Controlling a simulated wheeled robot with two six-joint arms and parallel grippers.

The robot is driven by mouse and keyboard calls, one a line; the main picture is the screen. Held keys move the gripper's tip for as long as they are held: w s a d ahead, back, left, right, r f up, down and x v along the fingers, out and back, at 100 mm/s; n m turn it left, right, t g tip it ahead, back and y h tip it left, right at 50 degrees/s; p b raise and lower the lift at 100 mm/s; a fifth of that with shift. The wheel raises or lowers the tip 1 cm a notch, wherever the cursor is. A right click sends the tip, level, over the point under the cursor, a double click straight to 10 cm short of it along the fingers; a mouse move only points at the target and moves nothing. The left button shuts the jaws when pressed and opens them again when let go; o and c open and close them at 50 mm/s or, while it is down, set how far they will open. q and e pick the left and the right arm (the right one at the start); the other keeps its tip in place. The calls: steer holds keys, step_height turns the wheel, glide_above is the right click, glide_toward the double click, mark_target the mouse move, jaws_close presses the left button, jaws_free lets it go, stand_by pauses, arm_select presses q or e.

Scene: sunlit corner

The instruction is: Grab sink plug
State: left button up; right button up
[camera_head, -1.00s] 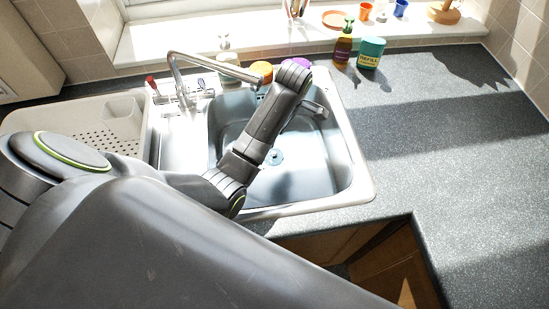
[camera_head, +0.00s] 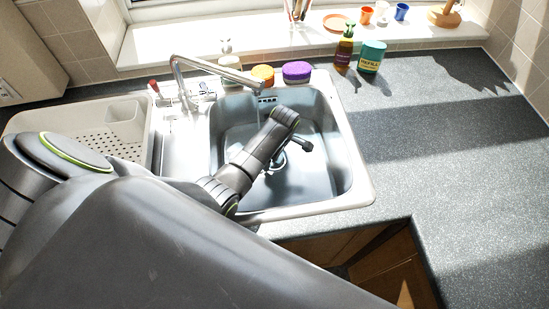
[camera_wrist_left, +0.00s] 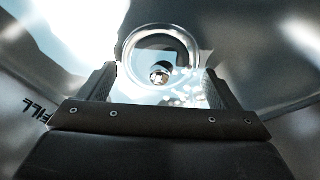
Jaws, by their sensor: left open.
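The sink plug (camera_wrist_left: 160,74) shows in the left wrist view as a small shiny knob within the round metal drain ring (camera_wrist_left: 128,58). In the head view the drain (camera_head: 277,162) is at the basin floor, partly covered by my left arm. My left gripper (camera_wrist_left: 158,86) is open, with one dark finger on each side of the knob in the picture. Nothing is between the fingers that I can see held, and the gap to the plug is hard to judge. My right gripper is not in view.
The steel sink basin (camera_head: 330,178) surrounds my left wrist. A tap (camera_head: 215,68) arches over its back left. A brown bottle (camera_head: 343,55) and a teal tub (camera_head: 371,57) stand to the right. The right counter is clear.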

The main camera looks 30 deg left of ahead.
arm_select(q)
steer(key=shift+a+f, duration=0.1)
steer(key=shift+f, duration=0.35)
steer(key=c, duration=1.1)
steer(key=shift+r, duration=0.1)
steer(key=shift+r, duration=0.4)
steer(key=s, duration=0.4)
steer(key=s+d+b, duration=0.1)
steer(key=s, duration=0.8)
steer(key=shift+d+b, duration=0.35)
steer(key=shift+b, duration=0.05)
steer(key=shift+w+r+p, duration=0.1)
steer(key=shift+r+p, duration=2.25)
steer(key=shift+r, duration=4.8)
